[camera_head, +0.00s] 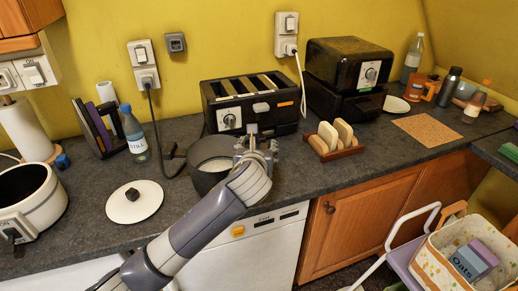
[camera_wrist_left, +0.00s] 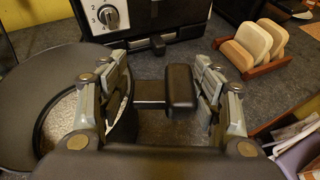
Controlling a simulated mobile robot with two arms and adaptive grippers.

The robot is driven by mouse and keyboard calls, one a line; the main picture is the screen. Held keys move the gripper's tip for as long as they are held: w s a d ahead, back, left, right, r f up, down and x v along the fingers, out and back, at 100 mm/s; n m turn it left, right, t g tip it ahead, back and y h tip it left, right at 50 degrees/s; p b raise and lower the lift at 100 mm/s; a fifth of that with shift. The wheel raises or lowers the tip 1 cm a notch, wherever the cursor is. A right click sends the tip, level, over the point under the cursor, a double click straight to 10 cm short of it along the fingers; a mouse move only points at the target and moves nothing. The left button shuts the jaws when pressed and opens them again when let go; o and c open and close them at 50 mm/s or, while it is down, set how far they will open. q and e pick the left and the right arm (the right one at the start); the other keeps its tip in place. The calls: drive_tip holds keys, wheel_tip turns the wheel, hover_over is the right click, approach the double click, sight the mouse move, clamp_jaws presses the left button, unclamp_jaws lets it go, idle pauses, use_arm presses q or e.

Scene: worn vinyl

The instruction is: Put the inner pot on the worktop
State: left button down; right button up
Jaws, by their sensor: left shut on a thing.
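The inner pot (camera_head: 203,181) is dark grey with a pale inside. In the head view it is at the middle of the worktop (camera_head: 300,183), in front of the toaster. I cannot tell whether its base touches the surface. My left gripper (camera_head: 256,148) is at the pot's right side, shut on it. In the left wrist view, the pot (camera_wrist_left: 35,82) is at left and its black handle (camera_wrist_left: 180,88) shows between the fingers (camera_wrist_left: 165,95). The white cooker body (camera_head: 38,218) stands open with a dark inside at far left. My right gripper is out of view.
A white lid (camera_head: 120,207) with a dark knob lies left of the pot. A water bottle (camera_head: 134,135), a black toaster (camera_head: 245,102) and a bread rack (camera_head: 345,152) stand nearby. Worktop right of the bread rack is partly clear, with a cork mat (camera_head: 427,130) beyond.

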use_arm(q)
drive_tip(key=shift+w+d+f+p, duration=0.3)
drive_tip(key=shift+w+f, duration=0.6)
drive_tip(key=shift+w, duration=0.2)
drive_tip(key=shift+w+d+f+p, duration=0.15)
drive_tip(key=shift+w+f+p, duration=0.15)
drive_tip(key=shift+w+f, duration=0.7)
drive_tip(key=shift+c, duration=2.4)
unclamp_jaws()
drive_tip(key=v, duration=1.2)
drive_tip(key=shift+b, duration=0.45)
